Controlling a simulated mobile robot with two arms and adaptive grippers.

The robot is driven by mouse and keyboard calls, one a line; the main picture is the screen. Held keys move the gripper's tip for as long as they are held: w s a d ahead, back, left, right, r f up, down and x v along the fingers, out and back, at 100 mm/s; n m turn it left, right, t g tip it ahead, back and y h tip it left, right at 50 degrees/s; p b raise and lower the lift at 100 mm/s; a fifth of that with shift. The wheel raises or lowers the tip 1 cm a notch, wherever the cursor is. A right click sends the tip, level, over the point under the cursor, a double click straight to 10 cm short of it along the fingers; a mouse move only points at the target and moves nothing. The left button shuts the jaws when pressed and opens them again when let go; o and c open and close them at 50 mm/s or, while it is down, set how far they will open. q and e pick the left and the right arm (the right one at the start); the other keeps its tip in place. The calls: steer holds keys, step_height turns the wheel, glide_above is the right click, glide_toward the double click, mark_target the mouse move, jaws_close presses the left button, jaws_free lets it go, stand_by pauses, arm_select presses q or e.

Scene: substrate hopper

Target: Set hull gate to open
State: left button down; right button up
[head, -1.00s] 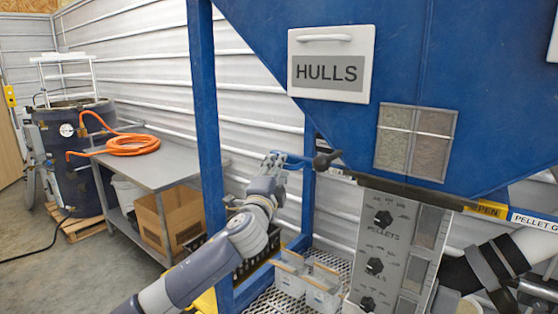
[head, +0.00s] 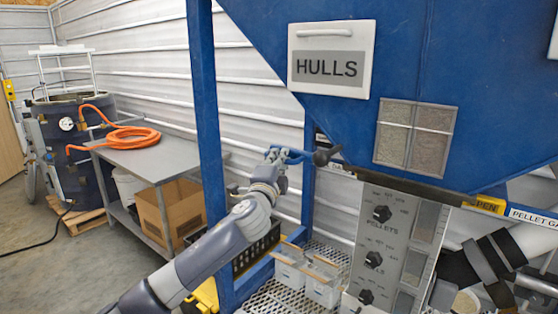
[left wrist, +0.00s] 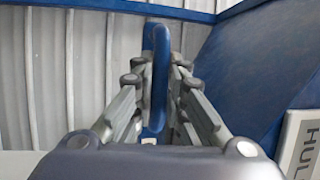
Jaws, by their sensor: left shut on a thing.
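The hull gate handle (head: 299,155) is a blue bar at the lower left edge of the blue hopper (head: 330,118). A dark round end (head: 325,157) sits at its right. My left gripper (head: 283,155) is shut on the bar's left part. The left wrist view shows the blue bar (left wrist: 155,70) upright between the two fingers. The label by the handle is mostly hidden, so the gate's setting cannot be read. My right gripper is not in view.
A blue frame post (head: 206,130) stands left of the handle, beside my left arm. A control panel (head: 392,240) with dark knobs is below the hopper. Small bins (head: 322,285) stand on the mesh platform. A grey table (head: 150,160) with an orange hose is at left.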

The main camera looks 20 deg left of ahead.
arm_select(q)
steer(key=w+a, duration=0.2)
steer(key=a, duration=0.4)
steer(key=shift+w+a, duration=0.15)
steer(key=shift+a, duration=0.25)
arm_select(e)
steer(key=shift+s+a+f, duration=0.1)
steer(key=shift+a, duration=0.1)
arm_select(q)
steer(key=shift+r, duration=0.1)
steer(key=c, duration=1.9)
jaws_free()
steer(key=shift+c, duration=0.2)
steer(key=o, duration=0.3)
steer(key=shift+a, duration=0.1)
steer(key=shift+o, duration=0.2)
steer(key=shift+w+a, duration=0.1)
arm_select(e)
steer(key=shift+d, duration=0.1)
